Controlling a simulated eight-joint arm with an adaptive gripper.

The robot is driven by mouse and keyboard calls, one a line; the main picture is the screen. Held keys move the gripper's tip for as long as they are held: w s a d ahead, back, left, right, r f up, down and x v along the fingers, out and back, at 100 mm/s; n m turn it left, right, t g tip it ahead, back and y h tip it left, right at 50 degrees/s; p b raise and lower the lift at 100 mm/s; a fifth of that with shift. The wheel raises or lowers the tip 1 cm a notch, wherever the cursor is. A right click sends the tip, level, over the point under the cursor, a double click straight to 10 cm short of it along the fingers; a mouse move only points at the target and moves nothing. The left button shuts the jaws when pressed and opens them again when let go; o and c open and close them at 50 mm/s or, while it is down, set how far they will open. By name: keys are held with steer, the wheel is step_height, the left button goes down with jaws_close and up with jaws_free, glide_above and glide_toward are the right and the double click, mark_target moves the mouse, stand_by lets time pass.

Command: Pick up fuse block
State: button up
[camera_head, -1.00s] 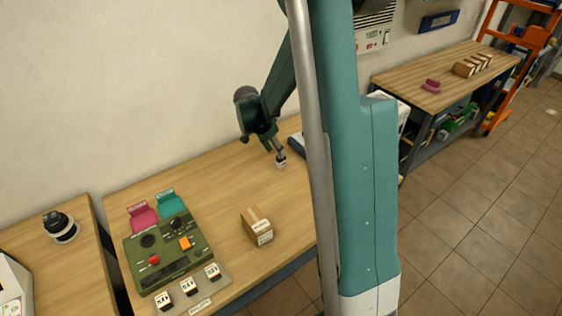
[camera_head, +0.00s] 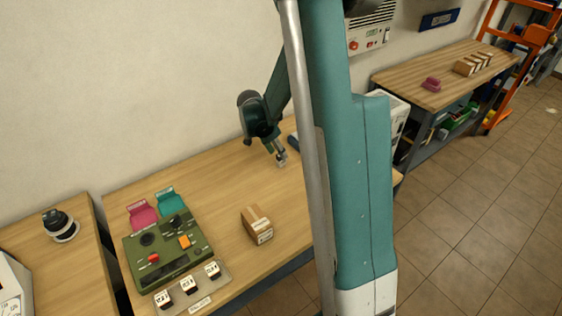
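A small pale block (camera_head: 281,163), which looks like the fuse block, is on the wooden workbench near the wall. My gripper (camera_head: 281,156) points down at it, with the fingertips at or around its top. The fingers and block are too small to tell whether the fingers are closed on it, or whether it touches the bench. Three similar white blocks with dark markings stand in a row on a pale holder (camera_head: 223,284) at the bench's front.
A green control box (camera_head: 170,254) with red and orange buttons sits left, with pink (camera_head: 142,215) and teal (camera_head: 170,201) pieces behind it. A cardboard box (camera_head: 257,226) stands mid-bench. A dark object (camera_head: 293,143) lies just right of my gripper. Bare wood lies between gripper and control box.

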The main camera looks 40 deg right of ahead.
mark_target(279, 156)
steer(key=shift+f, duration=0.1)
steer(key=shift+b+x, duration=0.35)
steer(key=shift+x, duration=2.15)
steer(key=shift+a, duration=0.1)
steer(key=c, duration=1)
steer(key=shift+r+p, duration=0.65)
steer(key=shift+r, duration=4.35)
